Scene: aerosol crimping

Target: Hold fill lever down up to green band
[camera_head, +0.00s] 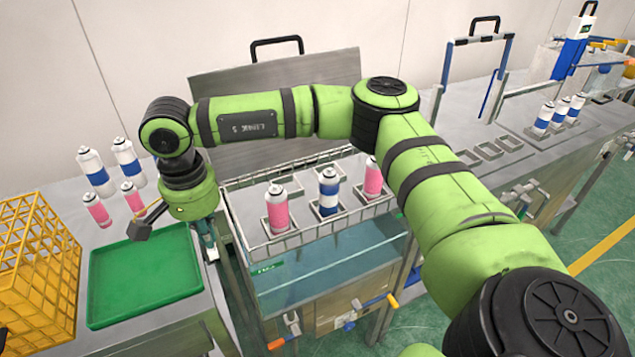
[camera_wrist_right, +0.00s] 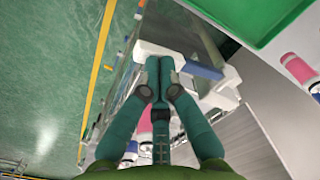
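My right arm reaches across the head view to the left, and its gripper (camera_head: 208,245) points down between the green tray and the wash tank. In the right wrist view the fingers (camera_wrist_right: 164,68) come together at their tips, beside a white fitting with a blue part (camera_wrist_right: 205,71). I cannot tell whether they touch it. An orange-tipped handle (camera_head: 277,343) and a yellow-tipped blue handle (camera_head: 391,300) show low on the tank front. I cannot tell which part is the fill lever, and I see no green band on a gauge. My left gripper is out of view.
A green tray (camera_head: 145,274) and a yellow crate (camera_head: 40,265) are at the left. Blue-and-white cans (camera_head: 96,172) and pink cans (camera_head: 97,209) stand behind the tray. More cans (camera_head: 277,208) stand in holders over the tank (camera_head: 330,283). Other stations extend to the right.

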